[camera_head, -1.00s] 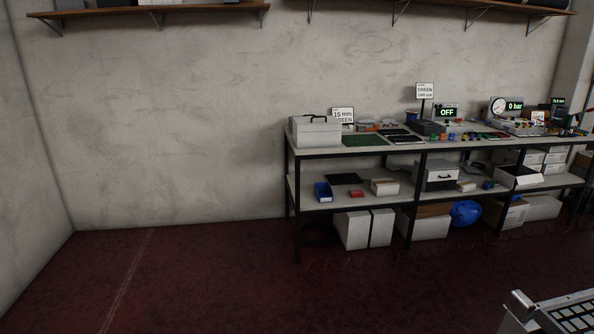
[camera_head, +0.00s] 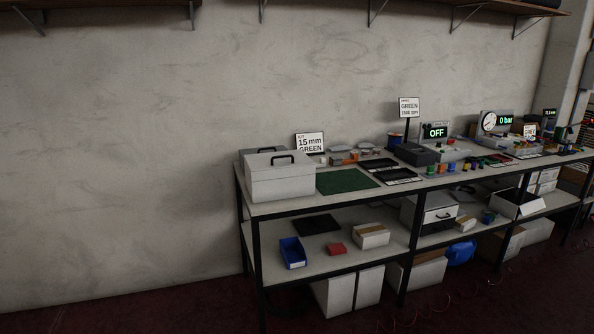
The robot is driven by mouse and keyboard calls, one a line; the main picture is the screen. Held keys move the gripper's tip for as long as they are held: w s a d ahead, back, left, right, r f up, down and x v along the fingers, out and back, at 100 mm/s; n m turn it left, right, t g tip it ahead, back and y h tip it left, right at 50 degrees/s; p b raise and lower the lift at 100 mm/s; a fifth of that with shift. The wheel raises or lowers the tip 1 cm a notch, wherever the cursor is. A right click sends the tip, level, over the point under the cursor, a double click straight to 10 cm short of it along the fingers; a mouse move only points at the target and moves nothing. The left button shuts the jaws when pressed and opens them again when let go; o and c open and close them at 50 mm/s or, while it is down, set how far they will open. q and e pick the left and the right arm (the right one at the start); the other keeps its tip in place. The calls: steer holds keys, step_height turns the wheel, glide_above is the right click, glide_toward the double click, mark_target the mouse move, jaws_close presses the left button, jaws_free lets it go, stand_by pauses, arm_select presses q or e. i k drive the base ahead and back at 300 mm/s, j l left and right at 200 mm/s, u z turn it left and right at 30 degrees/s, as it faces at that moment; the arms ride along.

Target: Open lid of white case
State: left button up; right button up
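The white case (camera_head: 281,182) stands at the left end of the workbench's top shelf. Neither of my grippers is in view.
The long workbench (camera_head: 322,268) runs along the wall to the right. A green mat (camera_head: 345,181) and black trays (camera_head: 373,164) lie right of the case. A sign (camera_head: 310,142) stands behind it. Below are a blue bin (camera_head: 292,252) and white boxes (camera_head: 336,292). Floor left of the bench is clear.

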mark_target(266, 166)
steer(key=i, duration=0.3)
steer(key=i+l, duration=0.15)
steer(key=i, duration=0.35)
steer(key=i+l, duration=0.2)
steer(key=i, duration=0.3)
steer(key=i+l+z, duration=0.1)
steer(key=i, duration=0.45)
